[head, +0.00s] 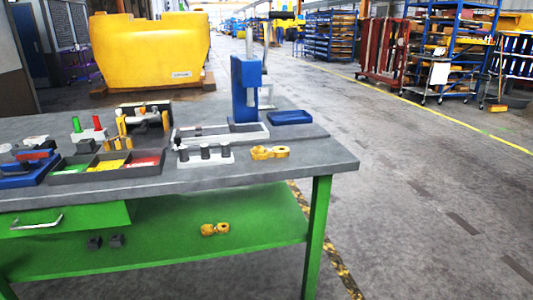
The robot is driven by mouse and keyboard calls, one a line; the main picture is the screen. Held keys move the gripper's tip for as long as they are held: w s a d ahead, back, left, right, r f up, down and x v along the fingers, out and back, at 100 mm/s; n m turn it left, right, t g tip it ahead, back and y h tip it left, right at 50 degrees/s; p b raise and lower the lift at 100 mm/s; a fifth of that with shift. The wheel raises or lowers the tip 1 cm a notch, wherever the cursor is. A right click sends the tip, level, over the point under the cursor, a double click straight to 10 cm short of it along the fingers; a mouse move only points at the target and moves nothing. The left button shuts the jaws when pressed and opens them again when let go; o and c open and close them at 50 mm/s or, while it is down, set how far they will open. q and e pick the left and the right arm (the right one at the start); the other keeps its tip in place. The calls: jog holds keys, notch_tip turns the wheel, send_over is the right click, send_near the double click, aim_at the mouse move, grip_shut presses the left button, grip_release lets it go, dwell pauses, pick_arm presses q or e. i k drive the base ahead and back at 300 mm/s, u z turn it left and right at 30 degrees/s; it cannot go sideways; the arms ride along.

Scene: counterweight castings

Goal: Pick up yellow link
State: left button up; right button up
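A yellow link (270,153) lies flat on the grey top of the workbench (330,158), near its right front corner. It has a wider ringed end at the left and a smaller ring at the right. More yellow parts (215,229), similar in colour, lie on the green lower shelf below. Neither of my grippers shows in the head view.
A grey fixture with dark pegs (205,154) stands just left of the link. A blue press (246,88) and a blue tray (290,118) are behind it. A sorting tray (107,167) lies further left. Open floor (420,210) extends to the right.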

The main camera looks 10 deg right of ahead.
aim_at(278, 152)
jog(key=z, duration=1.55)
jog(key=i, duration=1.35)
jog(key=u, duration=0.75)
